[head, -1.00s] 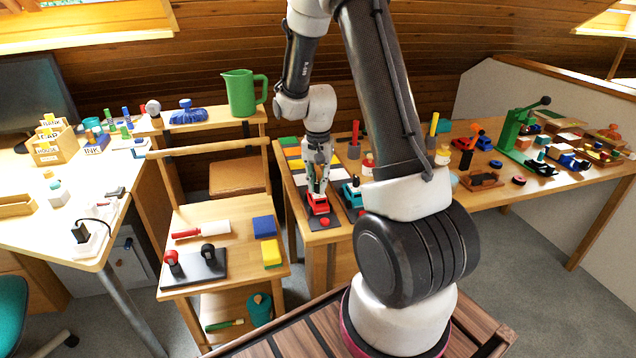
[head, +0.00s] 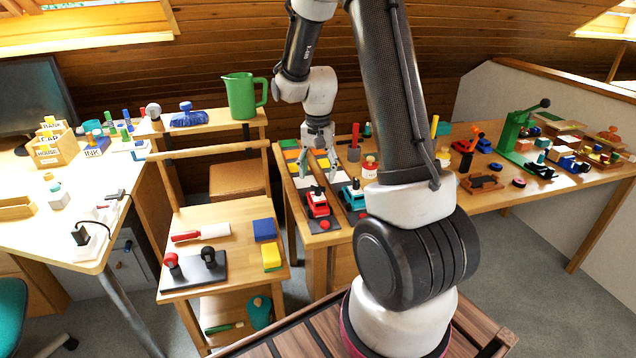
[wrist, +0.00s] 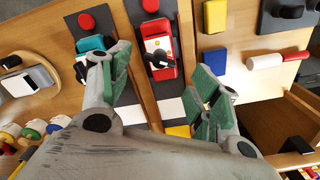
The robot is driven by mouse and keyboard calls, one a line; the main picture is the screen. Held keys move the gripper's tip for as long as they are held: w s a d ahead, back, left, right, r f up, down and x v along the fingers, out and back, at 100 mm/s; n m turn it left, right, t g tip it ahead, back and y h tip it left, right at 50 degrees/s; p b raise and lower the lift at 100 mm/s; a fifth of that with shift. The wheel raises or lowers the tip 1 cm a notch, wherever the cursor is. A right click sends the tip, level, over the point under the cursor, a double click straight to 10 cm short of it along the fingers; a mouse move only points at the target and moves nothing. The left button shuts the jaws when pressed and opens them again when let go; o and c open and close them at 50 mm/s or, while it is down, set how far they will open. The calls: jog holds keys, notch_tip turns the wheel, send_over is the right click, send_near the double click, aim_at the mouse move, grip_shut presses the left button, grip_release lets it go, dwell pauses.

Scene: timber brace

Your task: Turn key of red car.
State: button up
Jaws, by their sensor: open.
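The red car (head: 317,205) sits on a dark strip at the front of the right-hand table. It also shows in the wrist view (wrist: 158,50), with a white panel and a dark key (wrist: 158,60) on top. The key's exact angle is hard to tell. My gripper (head: 319,170) is open and empty, above and a little behind the red car. In the wrist view its green-padded fingers (wrist: 163,80) are spread wide, on either side of the car in the picture and apart from it.
A teal car (head: 352,195) stands close beside the red car on its own strip. A red button (head: 324,225) lies in front of the red car. A small cart to the left holds a white-and-red roller (head: 205,232) and blue and yellow blocks (head: 265,228).

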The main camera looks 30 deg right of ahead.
aim_at(318, 186)
notch_tip(318, 186, up, 7)
dwell(0.3)
